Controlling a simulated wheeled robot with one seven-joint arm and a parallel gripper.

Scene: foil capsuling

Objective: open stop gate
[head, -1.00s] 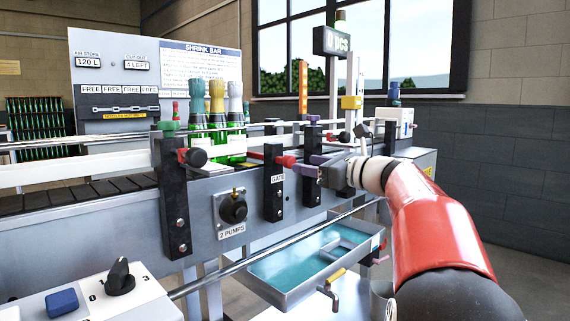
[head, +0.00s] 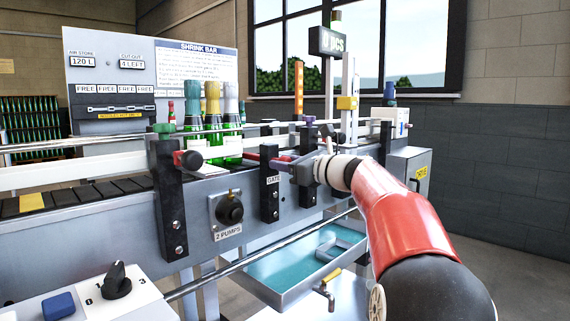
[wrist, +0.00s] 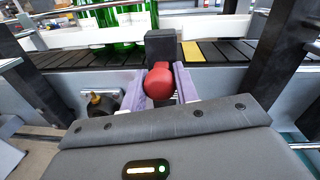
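The stop gate is a black post labelled GATE (head: 270,183) on the conveyor's near side, with a red knob (wrist: 158,82) facing me. My gripper (head: 284,163) is at this knob, its purple fingers lying on either side of it. In the wrist view, the fingers (wrist: 163,84) flank the knob closely, and I cannot tell whether they press on it. A dark block (wrist: 161,46) stands just behind the knob. Green bottles with teal, gold and silver foil tops (head: 212,125) stand on the belt to the left of the gate.
Another black post (head: 168,195) with a red and black knob stands left. A teal-bottomed tray (head: 285,268) hangs below the gate. Guide rails run along the belt (head: 85,192).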

